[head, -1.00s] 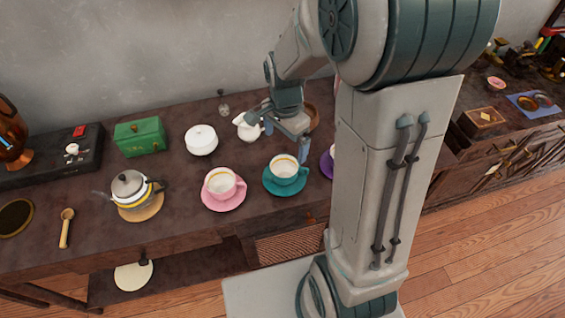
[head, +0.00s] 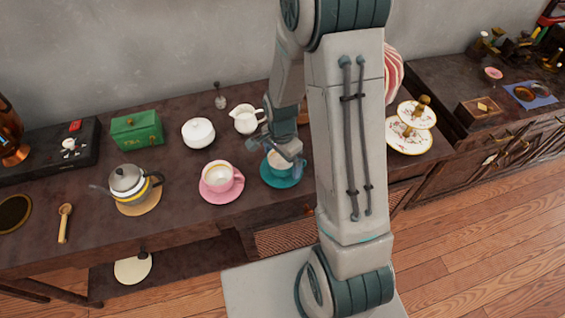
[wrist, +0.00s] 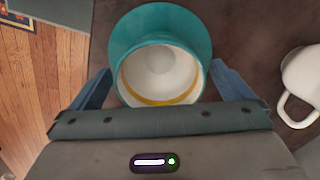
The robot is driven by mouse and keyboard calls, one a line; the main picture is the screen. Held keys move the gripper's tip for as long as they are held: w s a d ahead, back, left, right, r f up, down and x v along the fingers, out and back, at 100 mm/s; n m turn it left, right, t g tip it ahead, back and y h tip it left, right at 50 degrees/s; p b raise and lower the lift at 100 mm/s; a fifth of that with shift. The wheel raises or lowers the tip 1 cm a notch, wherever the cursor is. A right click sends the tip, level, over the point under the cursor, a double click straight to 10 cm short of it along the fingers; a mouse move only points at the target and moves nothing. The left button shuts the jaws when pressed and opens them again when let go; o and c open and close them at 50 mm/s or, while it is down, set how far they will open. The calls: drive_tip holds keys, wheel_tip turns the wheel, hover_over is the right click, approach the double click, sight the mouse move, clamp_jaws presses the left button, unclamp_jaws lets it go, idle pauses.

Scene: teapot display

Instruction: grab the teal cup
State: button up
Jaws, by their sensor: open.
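The teal cup (wrist: 160,72) is upright, white inside with a gold band, on a teal saucer (wrist: 160,22). In the wrist view my open gripper (wrist: 158,78) has one finger on each side of the cup, with no clear grip on it. In the head view the teal cup (head: 278,164) is partly covered by my gripper (head: 288,145), which is low over it. The teal saucer (head: 282,182) sits on the dark counter beneath.
A pink cup (head: 217,175) on a pink saucer stands just left. A white creamer (head: 246,119) and white sugar bowl (head: 198,133) stand behind. A kettle (head: 128,182) and a green box (head: 137,131) are farther left. Tiered plates (head: 409,137) stand right of my arm.

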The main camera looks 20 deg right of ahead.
drive_tip(key=shift+f, duration=1.1)
drive_tip(key=c, duration=1.1)
drive_tip(key=shift+o, duration=0.2)
drive_tip(key=shift+r, duration=0.1)
